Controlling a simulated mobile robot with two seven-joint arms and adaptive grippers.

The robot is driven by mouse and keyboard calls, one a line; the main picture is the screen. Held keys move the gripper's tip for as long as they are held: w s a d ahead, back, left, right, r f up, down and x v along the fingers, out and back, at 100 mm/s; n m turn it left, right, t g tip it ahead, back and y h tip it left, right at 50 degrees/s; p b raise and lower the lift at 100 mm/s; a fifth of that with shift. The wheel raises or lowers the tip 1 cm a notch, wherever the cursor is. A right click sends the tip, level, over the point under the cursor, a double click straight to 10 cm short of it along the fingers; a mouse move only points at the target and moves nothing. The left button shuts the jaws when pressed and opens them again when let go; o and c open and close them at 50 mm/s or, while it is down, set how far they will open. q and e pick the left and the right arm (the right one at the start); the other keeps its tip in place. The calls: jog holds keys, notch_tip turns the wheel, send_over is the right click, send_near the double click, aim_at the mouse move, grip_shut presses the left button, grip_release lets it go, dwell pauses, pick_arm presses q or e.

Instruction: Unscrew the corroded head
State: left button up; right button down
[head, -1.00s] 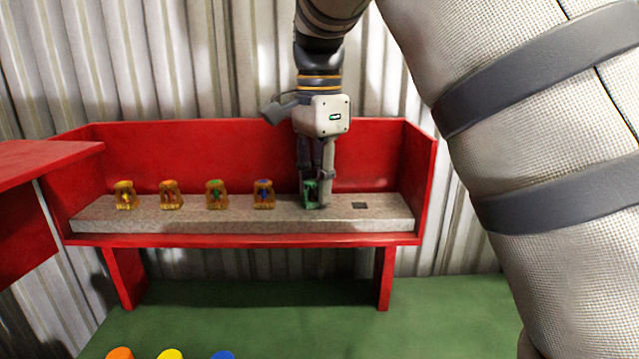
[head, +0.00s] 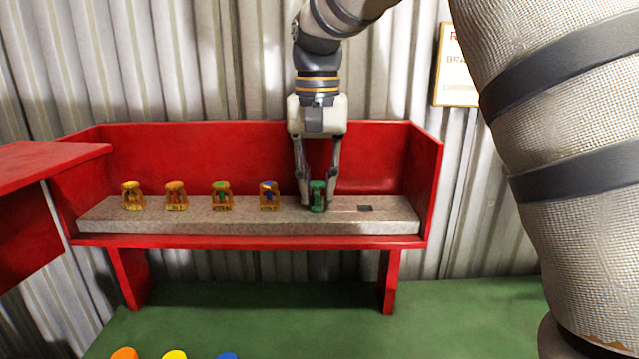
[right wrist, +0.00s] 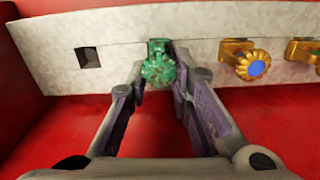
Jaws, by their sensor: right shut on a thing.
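The corroded head (head: 318,197) is green and stands upright on the grey stone slab (head: 240,228) inside the red cabinet. In the right wrist view the corroded head (right wrist: 159,66) shows a knobbed green front between the fingers. My right gripper (head: 317,190) reaches down from above with its fingers on either side of the head, shut on it. The right wrist view shows the same fingertips (right wrist: 162,83); exact contact is hard to see. My left gripper is not in view.
Several brass heads stand left of it, the nearest with a blue centre (head: 268,195). A dark square hole (head: 365,208) lies to its right. Red cabinet walls (head: 424,185) enclose the slab's back and ends. A red panel (head: 40,160) juts in at left.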

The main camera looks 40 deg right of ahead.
jog(key=c, duration=1.3)
grip_release()
